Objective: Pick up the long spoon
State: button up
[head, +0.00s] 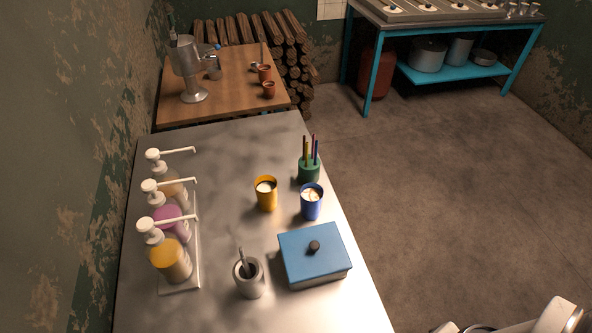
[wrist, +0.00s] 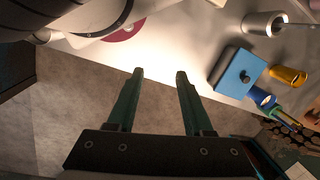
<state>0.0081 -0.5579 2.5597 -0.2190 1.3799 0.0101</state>
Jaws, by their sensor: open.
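A grey cup (head: 249,282) stands near the front of the metal table. A thin, long-handled utensil (head: 241,259), which looks like the long spoon, leans up out of it; its lower end is hidden inside. In the wrist view the grey cup (wrist: 258,24) is at the upper right, with the thin handle (wrist: 292,22) reaching right from it. My gripper (wrist: 159,73) is open and empty in the wrist view, its two fingers well apart. The cup and spoon are up and to the right of the fingertips, not between them. Only part of my arm shows in the head view.
A blue-lidded box (head: 310,257) stands right of the grey cup. Behind are a yellow cup (head: 267,197), blue cup (head: 311,206) and green pencil holder (head: 309,172). Pump bottles (head: 171,258) line the left side. A wooden table (head: 235,85) stands beyond.

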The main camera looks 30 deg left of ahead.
jog(key=w+a+r+n, duration=0.2)
jog(key=w+a+n, duration=0.2)
jog(key=n, duration=0.1)
jog(key=r+n+h, duration=0.1)
jog(key=n+h, duration=0.1)
jog(key=n, duration=1.4)
send_over(246, 264)
jog(key=shift+w+a+r, duration=0.1)
jog(key=shift+w+r, duration=0.05)
jog(key=shift+r, duration=0.05)
notch_tip(246, 264, down, 16)
jog(key=shift+a+r, duration=0.15)
jog(key=shift+r, duration=0.1)
grip_shut()
